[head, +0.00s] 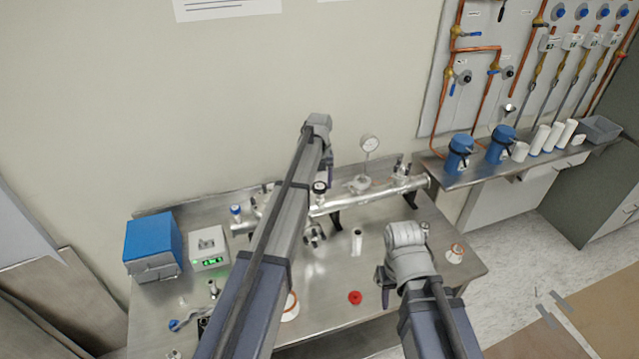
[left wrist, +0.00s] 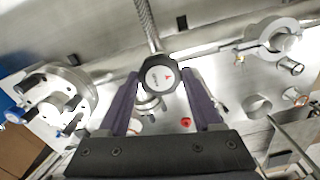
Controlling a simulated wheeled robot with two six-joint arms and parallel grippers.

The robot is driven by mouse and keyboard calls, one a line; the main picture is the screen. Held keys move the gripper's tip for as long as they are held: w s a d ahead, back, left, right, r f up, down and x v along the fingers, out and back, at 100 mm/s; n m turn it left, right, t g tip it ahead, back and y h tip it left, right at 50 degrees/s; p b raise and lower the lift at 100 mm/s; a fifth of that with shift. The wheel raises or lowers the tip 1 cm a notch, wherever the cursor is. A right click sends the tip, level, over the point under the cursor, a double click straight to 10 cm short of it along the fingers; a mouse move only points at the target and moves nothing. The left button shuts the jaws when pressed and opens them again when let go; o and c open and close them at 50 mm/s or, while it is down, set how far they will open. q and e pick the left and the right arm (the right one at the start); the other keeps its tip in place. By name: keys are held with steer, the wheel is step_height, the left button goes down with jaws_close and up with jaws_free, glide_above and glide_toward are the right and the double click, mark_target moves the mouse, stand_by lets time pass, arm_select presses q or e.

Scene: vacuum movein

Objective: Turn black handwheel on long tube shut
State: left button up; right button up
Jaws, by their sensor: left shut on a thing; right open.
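The black handwheel (head: 319,187) has a pale top face and stands on the long silver tube (head: 385,188) at the back of the steel bench. In the left wrist view the handwheel (left wrist: 160,77) sits between the purple fingers of my left gripper (left wrist: 161,83), which is shut on it. In the head view my left gripper (head: 326,176) comes down at the handwheel and its fingers are partly hidden by my arm. My right gripper (head: 385,288) is open and empty over the front right of the bench.
A dial gauge (head: 370,143) stands on the tube to the right of the handwheel. A blue-knobbed valve (head: 236,211) is at its left. A blue box (head: 152,246), a digital readout (head: 209,250) and a red cap (head: 355,297) are on the bench.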

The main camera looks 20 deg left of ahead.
mark_target(319, 186)
stand_by(0.4)
arm_select(q)
steer(key=o, duration=1.4)
steer(key=shift+r, duration=0.1)
step_height(319, 186, up, 8)
steer(key=p, duration=0.8)
steer(key=shift+f, duration=0.2)
